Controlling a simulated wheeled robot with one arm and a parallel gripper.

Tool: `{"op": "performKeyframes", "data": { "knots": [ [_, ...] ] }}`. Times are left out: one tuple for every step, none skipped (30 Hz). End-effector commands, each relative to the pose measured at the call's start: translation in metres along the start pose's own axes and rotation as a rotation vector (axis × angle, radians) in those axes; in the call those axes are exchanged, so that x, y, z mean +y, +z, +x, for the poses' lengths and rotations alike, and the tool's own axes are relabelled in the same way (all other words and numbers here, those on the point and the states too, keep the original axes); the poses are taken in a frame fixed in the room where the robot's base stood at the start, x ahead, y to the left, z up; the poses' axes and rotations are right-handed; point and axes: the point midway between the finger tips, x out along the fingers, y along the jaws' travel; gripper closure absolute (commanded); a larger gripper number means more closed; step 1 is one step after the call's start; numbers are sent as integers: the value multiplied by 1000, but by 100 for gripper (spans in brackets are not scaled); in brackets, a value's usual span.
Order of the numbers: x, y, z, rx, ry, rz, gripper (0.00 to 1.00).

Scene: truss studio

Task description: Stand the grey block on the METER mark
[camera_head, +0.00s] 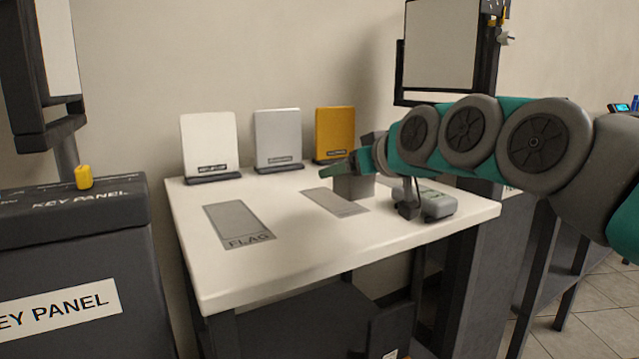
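A grey block (354,188) is on the white table, at the right edge of the far end of a grey rectangular mark (333,203). I cannot read any label on this mark. A second grey mark (238,224), to its left, reads FLAG. My gripper (350,172) is at the end of the teal arm reaching in from the right, right at the top of the block. The arm hides part of the block's top and right side. The fingers are too small and overlapped to show whether they are shut on it.
A grey device with a greenish top (437,204) sits right of the block, under my arm. White (209,143), grey (278,137) and yellow (335,130) panels stand along the table's back. The table's front (300,265) is clear. A KEY PANEL console (70,215) stands left.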

Motion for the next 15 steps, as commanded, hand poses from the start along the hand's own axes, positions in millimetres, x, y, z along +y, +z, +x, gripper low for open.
{"op": "performKeyframes", "data": {
  "knots": [
    [1,-2,11,-3,-2,0,92],
    [2,-3,18,-5,-3,0,92],
    [4,-5,26,-6,-2,0,92],
    [5,-7,31,-5,-2,-1,92],
    [6,-9,36,-3,-2,-1,92],
    [8,-13,43,-1,-1,-1,92],
    [10,-14,49,-2,-1,0,92],
    [11,-14,55,-4,-1,0,92],
    [12,-16,63,-5,-2,-1,92],
    [13,-18,68,-4,-2,0,92],
    [15,-21,72,-2,-1,0,92],
    [16,-24,79,0,-1,0,92],
    [17,-25,85,-1,-1,-1,92],
    [18,-26,90,-3,-2,0,92],
    [20,-27,97,-3,-2,0,92]
  ]
}}
